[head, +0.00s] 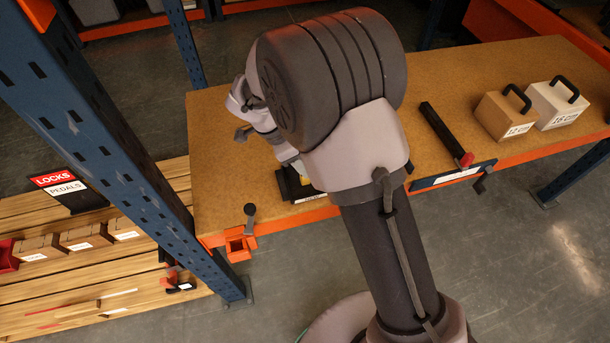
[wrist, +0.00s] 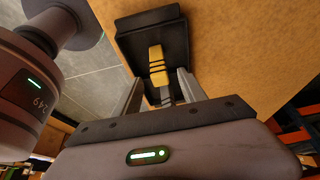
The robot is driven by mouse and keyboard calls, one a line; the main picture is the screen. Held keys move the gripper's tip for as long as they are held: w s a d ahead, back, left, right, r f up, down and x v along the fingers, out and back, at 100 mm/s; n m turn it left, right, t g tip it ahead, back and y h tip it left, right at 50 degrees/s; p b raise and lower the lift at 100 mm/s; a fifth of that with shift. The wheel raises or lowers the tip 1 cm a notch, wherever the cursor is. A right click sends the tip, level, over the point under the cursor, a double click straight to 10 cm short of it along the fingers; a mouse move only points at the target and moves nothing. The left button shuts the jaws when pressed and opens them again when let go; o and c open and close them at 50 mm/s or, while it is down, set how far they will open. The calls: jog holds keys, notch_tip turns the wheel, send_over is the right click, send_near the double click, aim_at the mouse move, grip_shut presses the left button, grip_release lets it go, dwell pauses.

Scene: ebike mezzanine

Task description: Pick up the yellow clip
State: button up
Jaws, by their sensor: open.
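The yellow clip (wrist: 156,62) has dark bands and lies in a small black tray (wrist: 122,30) in the wrist view. My gripper (wrist: 160,80) is open, with one finger on each side of the clip's lower end and a gap on both sides. I cannot tell how high the fingertips are above the tray. In the head view the tray (head: 283,187) shows at the bench's front edge, mostly behind my arm. My gripper and most of the clip are hidden there.
The tray stands on a brown bench (head: 225,165). An orange vise (head: 238,243) is fixed at its front left corner. A black bar clamp (head: 440,130) and two weights, brown (head: 503,117) and white (head: 556,105), lie to the right. A blue rack post (head: 110,140) stands left.

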jog(key=x, duration=0.2)
jog(key=shift+w+d+f, duration=0.1)
jog(key=shift+d+f, duration=0.1)
jog(key=shift+f, duration=0.2)
jog(key=shift+r, duration=0.15)
jog(key=shift+c, duration=0.7)
grip_shut()
jog(key=shift+r, duration=0.1)
